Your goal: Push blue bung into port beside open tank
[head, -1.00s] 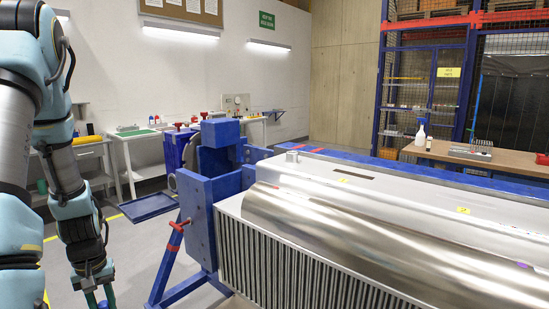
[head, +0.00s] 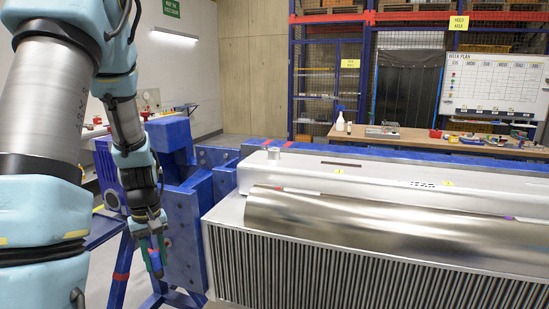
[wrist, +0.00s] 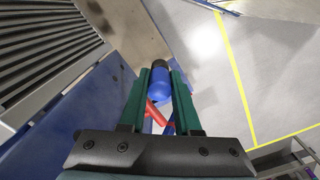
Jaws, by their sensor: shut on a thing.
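My gripper (head: 155,256) hangs at the left of the head view, in front of the blue jig frame. Its green fingers are shut on the blue bung (wrist: 161,88), which has a dark end and sits between the fingertips in the wrist view. In the head view only a small blue part shows between the fingers. The large silver tank (head: 340,172) with a finned side stands to the right of the gripper, clear of it. A short metal stub (head: 273,153) rises from its top at the left end. I cannot make out which opening is the port.
The blue jig frame (head: 185,235) stands close behind and right of my gripper. A curved metal cover (head: 370,222) lies along the tank's front. A wooden bench (head: 430,143) with tools is behind. Open grey floor with yellow lines (wrist: 232,75) shows in the wrist view.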

